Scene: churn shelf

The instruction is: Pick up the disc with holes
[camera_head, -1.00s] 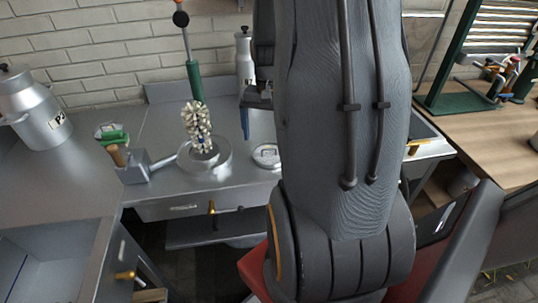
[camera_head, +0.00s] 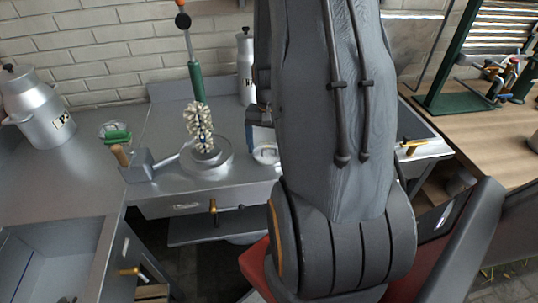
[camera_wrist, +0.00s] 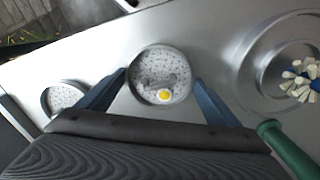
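A round, pale disc (camera_wrist: 147,62) with dark specks, which look like holes, and a raised rim lies on the steel counter in the wrist view. A grey bar and a yellow-and-white spot show on its face. It is partly hidden in the head view (camera_head: 266,154). My gripper (camera_wrist: 160,78) is open, with its blue fingers on either side of the disc. I cannot tell whether they touch it. A second speckled round piece (camera_wrist: 64,96) lies to the left, outside the fingers and partly hidden by my gripper.
To the right in the wrist view is a round steel base (camera_wrist: 256,72) with a white-and-blue bristly piece. A green handle (camera_wrist: 286,148) is close to my right finger. In the head view, a steel can (camera_head: 36,112) stands on the left counter (camera_head: 75,168).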

